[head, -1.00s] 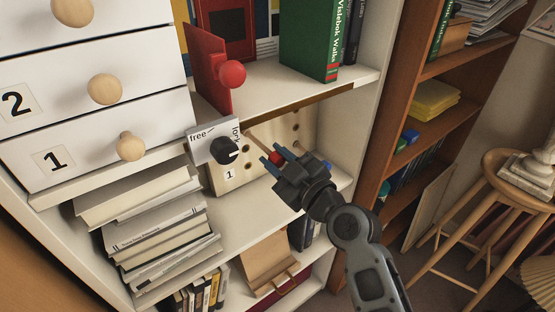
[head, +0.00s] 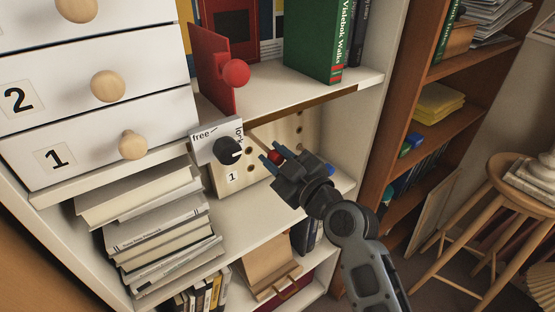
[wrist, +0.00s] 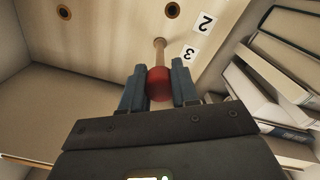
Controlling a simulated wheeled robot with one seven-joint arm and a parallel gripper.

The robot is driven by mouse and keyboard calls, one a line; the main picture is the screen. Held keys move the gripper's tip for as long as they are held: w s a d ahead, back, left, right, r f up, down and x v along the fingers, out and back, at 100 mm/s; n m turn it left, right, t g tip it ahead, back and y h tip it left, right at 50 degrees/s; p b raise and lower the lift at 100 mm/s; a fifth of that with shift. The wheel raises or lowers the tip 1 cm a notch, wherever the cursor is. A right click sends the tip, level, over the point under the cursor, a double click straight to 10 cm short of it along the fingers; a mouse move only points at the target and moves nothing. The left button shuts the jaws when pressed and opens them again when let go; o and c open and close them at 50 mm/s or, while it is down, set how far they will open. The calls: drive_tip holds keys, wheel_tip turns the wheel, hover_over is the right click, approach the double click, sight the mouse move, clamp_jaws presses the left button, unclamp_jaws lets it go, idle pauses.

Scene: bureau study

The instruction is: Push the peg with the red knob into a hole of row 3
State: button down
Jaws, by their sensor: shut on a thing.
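The peg has a red knob (wrist: 159,83) and a thin pale wooden shaft (wrist: 159,50). My gripper (wrist: 159,85) is shut on the knob, with one blue finger on each side. In the head view my gripper (head: 274,158) is at the pale peg board (head: 225,185) on the shelf. Two dark holes show, one (wrist: 172,10) beyond the shaft, another (wrist: 63,12) to the left.
A free/lock sign with a black dial (head: 228,150) stands at the board's upper left. A red panel with a round knob (head: 235,73) is on the shelf above. Stacked books (head: 150,210) lie left of the board. The shelf's side wall (head: 350,130) is to the right.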

drive_tip(key=shift+c, duration=1.4)
unclamp_jaws()
drive_tip(key=b+v, duration=0.3)
drive_tip(key=v, duration=0.7)
drive_tip(key=shift+d+f, duration=0.15)
drive_tip(key=shift+f, duration=0.05)
